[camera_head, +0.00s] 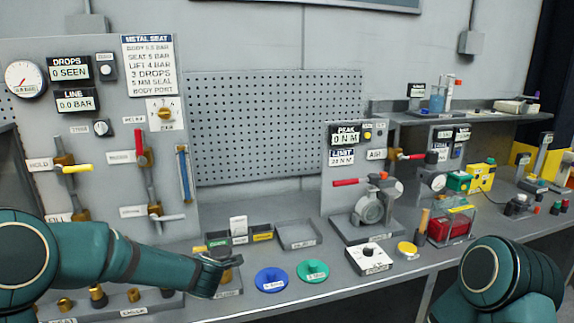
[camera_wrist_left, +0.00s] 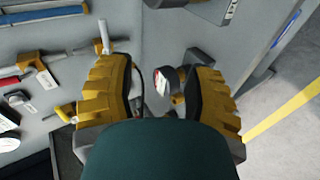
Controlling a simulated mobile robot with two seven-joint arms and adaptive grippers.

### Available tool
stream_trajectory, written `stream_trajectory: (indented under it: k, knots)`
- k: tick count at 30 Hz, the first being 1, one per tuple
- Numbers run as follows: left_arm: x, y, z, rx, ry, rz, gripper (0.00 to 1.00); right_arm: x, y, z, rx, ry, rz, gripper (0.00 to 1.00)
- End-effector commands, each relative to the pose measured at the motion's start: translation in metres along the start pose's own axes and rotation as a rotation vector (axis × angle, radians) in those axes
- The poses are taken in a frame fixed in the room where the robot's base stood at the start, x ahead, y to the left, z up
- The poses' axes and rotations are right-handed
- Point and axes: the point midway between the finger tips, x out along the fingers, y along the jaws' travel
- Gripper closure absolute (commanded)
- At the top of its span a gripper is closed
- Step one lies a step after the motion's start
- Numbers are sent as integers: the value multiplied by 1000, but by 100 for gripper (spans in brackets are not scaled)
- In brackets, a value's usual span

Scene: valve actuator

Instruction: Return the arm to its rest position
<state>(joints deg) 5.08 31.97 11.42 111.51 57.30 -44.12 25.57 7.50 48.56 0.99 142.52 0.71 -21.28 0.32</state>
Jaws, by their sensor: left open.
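My left arm (camera_head: 120,258) comes in from the left in the head view and reaches across the front of the bench. Its gripper cannot be clearly made out there. In the left wrist view my left gripper (camera_wrist_left: 160,75) shows its two yellow ribbed fingers spread apart, with nothing held between them.
A valve panel (camera_head: 92,130) stands behind my left arm. Small bins (camera_head: 298,236), a blue disc (camera_head: 271,280), a green disc (camera_head: 313,271) and a torque stand (camera_head: 370,205) occupy the bench. In the wrist view, open floor (camera_wrist_left: 285,145) with a yellow stripe lies right.

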Motion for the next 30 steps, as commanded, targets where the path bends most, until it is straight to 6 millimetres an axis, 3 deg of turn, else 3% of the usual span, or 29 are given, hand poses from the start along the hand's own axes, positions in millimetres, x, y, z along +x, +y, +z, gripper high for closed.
stream_trajectory:
  k: [1,7,12,15,18,21,24,30]
  knots:
    - [6,-39,11,138,-59,-37,48,3,1,1,-1,-1,0,100]
    - [-3,-173,43,627,-335,-148,48,8,2,2,-2,-4,0,100]
    - [-40,-282,54,971,-614,-232,48,12,4,4,-3,-6,0,100]
    - [-70,-334,53,1129,-778,-266,48,14,5,4,-3,-7,0,100]
    - [-96,-371,50,1242,-913,-284,48,15,5,5,-3,-8,0,100]
    - [-115,-393,46,1310,-1004,-293,48,16,5,5,-3,-9,1,100]
    - [-124,-403,44,1341,-1049,-296,48,16,5,5,-3,-9,1,100]
    - [-126,-404,44,1349,-1059,-295,48,16,5,5,-3,-9,1,100]
